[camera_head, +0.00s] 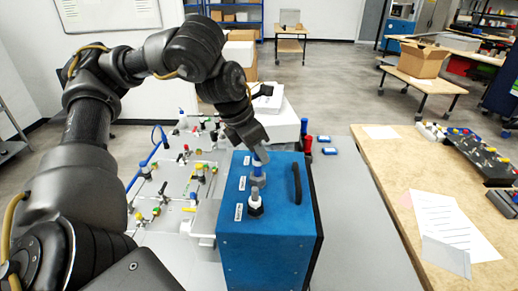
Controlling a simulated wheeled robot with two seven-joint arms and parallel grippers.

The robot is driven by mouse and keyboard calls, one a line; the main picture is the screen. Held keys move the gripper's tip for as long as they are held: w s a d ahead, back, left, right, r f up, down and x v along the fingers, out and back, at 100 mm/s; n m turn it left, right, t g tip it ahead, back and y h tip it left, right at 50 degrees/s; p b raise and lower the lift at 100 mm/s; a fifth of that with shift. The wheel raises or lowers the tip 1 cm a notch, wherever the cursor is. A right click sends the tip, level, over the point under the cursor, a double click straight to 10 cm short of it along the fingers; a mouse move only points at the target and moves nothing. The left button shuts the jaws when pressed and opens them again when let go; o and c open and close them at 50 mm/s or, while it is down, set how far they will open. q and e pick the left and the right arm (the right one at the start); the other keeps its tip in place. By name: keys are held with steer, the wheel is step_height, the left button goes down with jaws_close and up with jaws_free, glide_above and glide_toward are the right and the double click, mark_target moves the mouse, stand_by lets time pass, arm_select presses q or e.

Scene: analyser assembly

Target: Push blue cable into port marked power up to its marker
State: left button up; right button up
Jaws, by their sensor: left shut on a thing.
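The blue analyser box (265,240) stands on the grey table, with a row of ports and small white labels on its top. The label text is too small to read, so I cannot tell which port is marked power. My left gripper (262,156) is over the box top, shut on the short upright blue cable (257,169). The cable's lower end meets a grey port (257,181) in the middle of the row; its depth and marker cannot be made out. A nearer grey port (255,205) has a light-coloured fitting standing upright. My right gripper is not in view.
A black handle (296,184) rises on the box's right side. A board with coloured fittings and blue tubing (172,195) lies left of it. Red and blue upright pieces (307,145) stand behind. A wooden table (400,170) with papers is at the right.

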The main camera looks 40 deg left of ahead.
arm_select(q)
steer(key=shift+f+b, duration=0.85)
steer(key=shift+f, duration=0.55)
steer(key=o, duration=1)
steer(key=shift+r, duration=0.1)
step_height(320, 180, up, 7)
steer(key=p, duration=0.8)
